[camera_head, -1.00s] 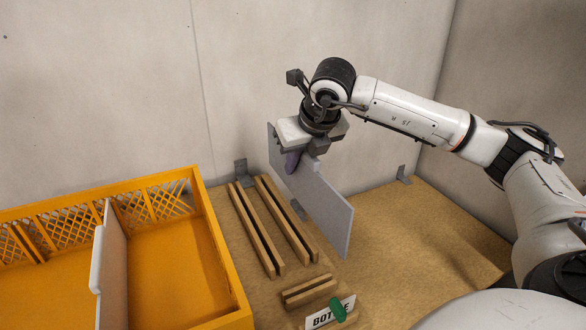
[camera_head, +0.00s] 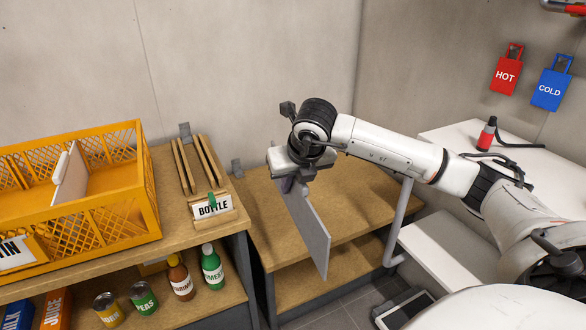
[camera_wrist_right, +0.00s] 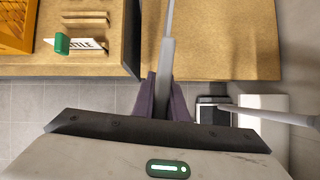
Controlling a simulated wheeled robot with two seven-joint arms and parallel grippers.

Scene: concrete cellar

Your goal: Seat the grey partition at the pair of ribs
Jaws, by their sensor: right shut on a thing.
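My right gripper (camera_head: 290,186) is shut on the grey partition (camera_head: 309,231), a thin flat panel. The panel hangs upright below it, clear of the crate, in front of the lower wooden shelf. In the right wrist view the purple fingers (camera_wrist_right: 164,100) pinch the partition (camera_wrist_right: 167,62), which is seen edge-on. The yellow crate (camera_head: 110,212) stands at the left on the wooden counter. A pale partition (camera_head: 72,182) stands upright inside it. I cannot clearly make out the pair of ribs on the crate walls. My left gripper is not in view.
Slotted wooden rails (camera_head: 183,166) and a BOTTLE sign (camera_head: 212,207) with a green piece stand right of the crate. Cans and bottles (camera_head: 212,266) fill the shelf below. A lower wooden shelf (camera_head: 350,200) has free room. A white table (camera_head: 540,165) is at the right.

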